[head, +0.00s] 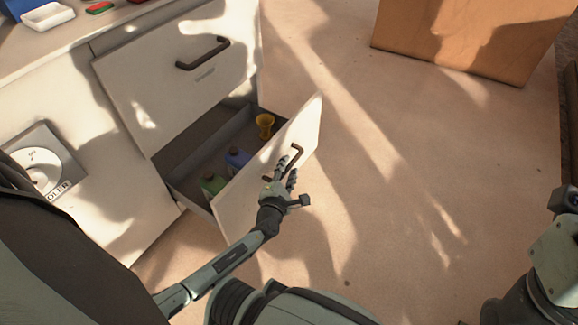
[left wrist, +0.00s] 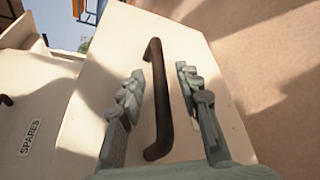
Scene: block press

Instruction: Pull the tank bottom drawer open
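The bottom drawer (head: 250,205) stands pulled out from the white cabinet, its front tilted across the head view. Inside it are a yellow funnel-like cup (head: 264,121), a blue container (head: 237,157) and a green container (head: 213,184). Its dark bar handle (head: 295,157) also shows in the left wrist view (left wrist: 158,100). My left gripper (head: 284,178) is at this handle. In the left wrist view its fingers (left wrist: 160,80) stand on both sides of the bar with visible gaps, so it is open around the handle. My right arm shows at the right edge; its fingers are not visible.
A closed upper drawer (head: 170,85) with a dark handle (head: 203,53) sits above. A round dial plate (head: 45,165) is on the cabinet's left. An orange-brown box (head: 465,35) stands at the back right. The floor between is clear.

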